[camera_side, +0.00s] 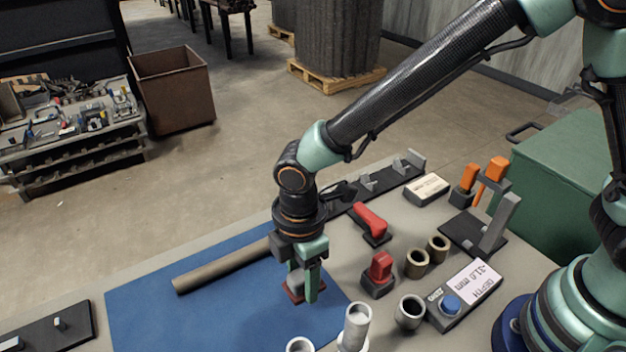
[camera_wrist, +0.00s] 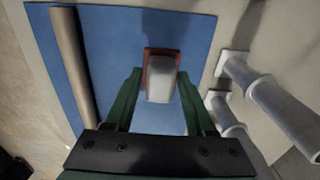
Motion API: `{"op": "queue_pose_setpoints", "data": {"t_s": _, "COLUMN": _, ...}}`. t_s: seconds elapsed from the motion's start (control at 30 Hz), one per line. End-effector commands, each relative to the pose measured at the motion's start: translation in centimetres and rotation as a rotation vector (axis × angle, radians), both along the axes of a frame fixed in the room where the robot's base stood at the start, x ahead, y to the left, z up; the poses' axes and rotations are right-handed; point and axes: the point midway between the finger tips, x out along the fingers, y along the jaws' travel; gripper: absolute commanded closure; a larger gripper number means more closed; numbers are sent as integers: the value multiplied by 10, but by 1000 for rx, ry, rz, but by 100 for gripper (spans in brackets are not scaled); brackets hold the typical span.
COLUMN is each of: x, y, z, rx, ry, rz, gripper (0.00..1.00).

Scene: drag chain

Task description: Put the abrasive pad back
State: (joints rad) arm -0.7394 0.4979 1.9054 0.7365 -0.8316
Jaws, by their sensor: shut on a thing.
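The abrasive pad, a reddish plate under a pale grey block, shows at my gripper's fingers in the side view (camera_side: 292,293). In the wrist view the pad (camera_wrist: 161,80) lies between the two green fingers. My gripper (camera_side: 305,287) is shut on it and points down over the right part of the blue mat (camera_side: 165,315). The fingers hide part of the pad in the side view. I cannot tell whether its underside touches the mat.
A grey-brown rod (camera_side: 215,267) lies across the mat, left of my gripper. Right of it stand red-handled tools (camera_side: 380,270), bronze rings (camera_side: 417,263), white metal cylinders (camera_side: 356,325) and a depth readout (camera_side: 465,290). A dark rail (camera_side: 390,183) lies behind. The mat's left part is clear.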

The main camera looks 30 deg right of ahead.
Motion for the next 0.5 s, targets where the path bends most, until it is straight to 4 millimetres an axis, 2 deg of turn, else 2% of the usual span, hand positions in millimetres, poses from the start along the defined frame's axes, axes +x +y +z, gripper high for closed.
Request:
{"op": "queue_pose_setpoints", "data": {"t_s": 0.17, "x": 0, "y": 0, "z": -14, "rx": -1, "ry": 1, "rz": 0, "gripper": 89}}
{"op": "queue_pose_setpoints", "data": {"t_s": 0.4, "x": 0, "y": 0, "z": -44, "rx": -1, "ry": 1, "rz": -1, "gripper": 89}}
{"op": "queue_pose_setpoints", "data": {"t_s": 0.5, "x": 0, "y": 0, "z": -48, "rx": 0, "ry": 0, "rz": -1, "gripper": 89}}
